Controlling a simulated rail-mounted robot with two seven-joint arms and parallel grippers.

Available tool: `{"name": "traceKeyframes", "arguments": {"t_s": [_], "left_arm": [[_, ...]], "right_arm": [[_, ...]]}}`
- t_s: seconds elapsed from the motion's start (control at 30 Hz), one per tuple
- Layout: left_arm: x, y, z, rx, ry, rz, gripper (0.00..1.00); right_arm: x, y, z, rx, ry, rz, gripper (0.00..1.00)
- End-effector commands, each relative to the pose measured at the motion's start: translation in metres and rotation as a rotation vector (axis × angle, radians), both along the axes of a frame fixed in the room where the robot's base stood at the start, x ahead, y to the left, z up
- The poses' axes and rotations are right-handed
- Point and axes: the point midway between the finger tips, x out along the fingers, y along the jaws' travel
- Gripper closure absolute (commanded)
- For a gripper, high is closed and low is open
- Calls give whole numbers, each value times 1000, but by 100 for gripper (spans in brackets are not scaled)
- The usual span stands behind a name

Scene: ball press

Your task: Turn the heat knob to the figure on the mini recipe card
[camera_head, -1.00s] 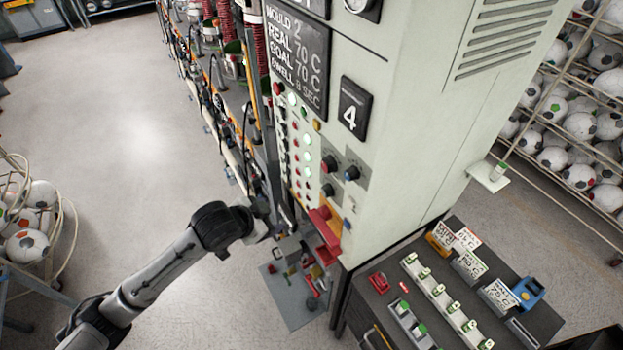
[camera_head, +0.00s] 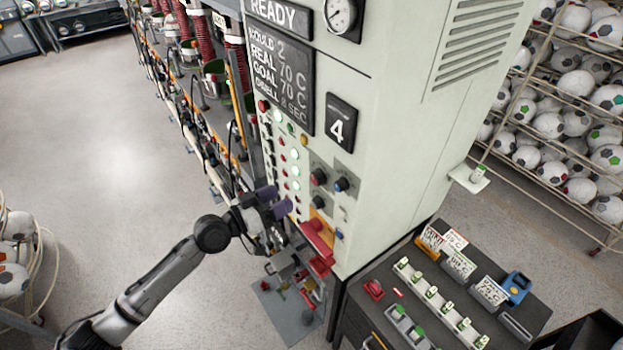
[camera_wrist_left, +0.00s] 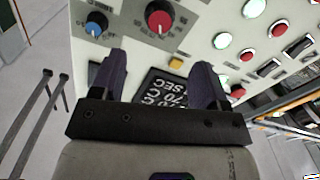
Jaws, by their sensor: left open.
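The control panel carries a red knob (camera_head: 318,177), a blue knob (camera_head: 341,184) and a black knob (camera_head: 318,202); no heat label is legible. The red knob (camera_wrist_left: 160,18) and blue knob (camera_wrist_left: 96,24) also show in the left wrist view. The display (camera_head: 283,75) reads mould 2, real 70 C, goal 70 C. My left gripper (camera_head: 275,200) is open and empty, left of the knobs. Its fingers (camera_wrist_left: 162,68) are clear of both knobs in the wrist view. My right gripper is out of view.
Lit buttons (camera_head: 294,171) line the panel's left edge. A red part (camera_head: 318,236) juts out below the knobs. The dark bench (camera_head: 400,271) holds a row of green-topped pieces (camera_head: 440,306). A ball rack (camera_head: 565,110) stands at right. Open floor lies left.

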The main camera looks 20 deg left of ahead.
Motion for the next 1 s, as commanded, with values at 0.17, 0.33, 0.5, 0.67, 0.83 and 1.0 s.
{"name": "traceKeyframes", "arguments": {"t_s": [0.17, 0.33, 0.5, 0.67, 0.83, 1.0], "left_arm": [[30, -20, 3, -2, 1, 0, 32], [54, -37, 2, -1, 2, 0, 32], [72, -49, 1, 0, 2, -1, 32], [82, -55, 0, 0, 2, -1, 32], [86, -59, 0, 1, 1, -1, 32], [86, -59, 0, 1, 1, -1, 32]], "right_arm": [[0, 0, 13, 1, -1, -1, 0], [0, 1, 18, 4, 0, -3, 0], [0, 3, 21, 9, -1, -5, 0], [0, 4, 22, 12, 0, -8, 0], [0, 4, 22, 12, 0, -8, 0], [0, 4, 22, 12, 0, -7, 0]]}}
